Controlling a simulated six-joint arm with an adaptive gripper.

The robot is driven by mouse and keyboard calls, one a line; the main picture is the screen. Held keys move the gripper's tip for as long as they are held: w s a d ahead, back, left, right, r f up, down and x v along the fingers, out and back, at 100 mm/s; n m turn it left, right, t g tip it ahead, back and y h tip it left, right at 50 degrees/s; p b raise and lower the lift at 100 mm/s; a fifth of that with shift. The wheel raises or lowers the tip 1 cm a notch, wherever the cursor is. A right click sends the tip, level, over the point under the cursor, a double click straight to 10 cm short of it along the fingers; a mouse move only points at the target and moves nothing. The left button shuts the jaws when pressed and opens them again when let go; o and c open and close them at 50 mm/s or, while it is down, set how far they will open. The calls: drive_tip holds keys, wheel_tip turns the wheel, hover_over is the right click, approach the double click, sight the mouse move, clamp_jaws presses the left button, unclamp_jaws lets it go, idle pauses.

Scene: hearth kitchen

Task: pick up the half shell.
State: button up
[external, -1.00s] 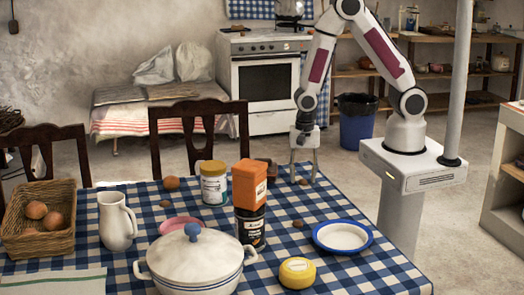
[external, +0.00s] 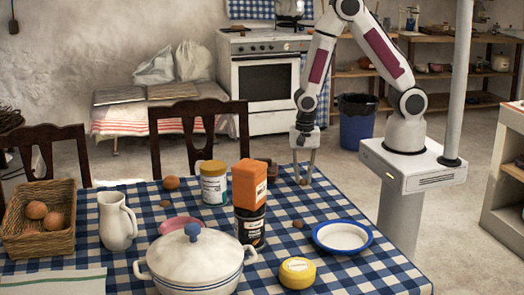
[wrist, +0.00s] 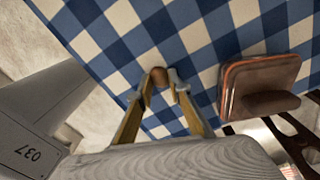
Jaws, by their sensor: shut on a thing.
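The half shell (wrist: 158,76) is a small brown rounded piece, seen between my fingertips in the wrist view. In the external view the half shell (external: 303,182) is tiny, at the far right part of the checked table. My gripper (external: 303,178) points straight down there, its fingers shut on the half shell at table level. The wrist view shows the fingertips of my gripper (wrist: 160,80) on both sides of it. I cannot tell whether it is clear of the cloth.
A brown dish with an orange rim (wrist: 262,85) lies beside my gripper. Another small brown piece (external: 297,224) lies near the plate.

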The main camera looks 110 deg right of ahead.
drive_tip(key=shift+r, duration=0.15)
wheel_tip(320, 180, up, 10)
idle(1.0)
idle(0.8)
drive_tip(key=w+a+n, duration=0.1)
drive_tip(key=a+n, duration=1.6)
drive_tip(key=a, duration=2.1)
drive_tip(key=shift+w+a+r+n, duration=0.25)
drive_tip(key=shift+a+n, duration=0.15)
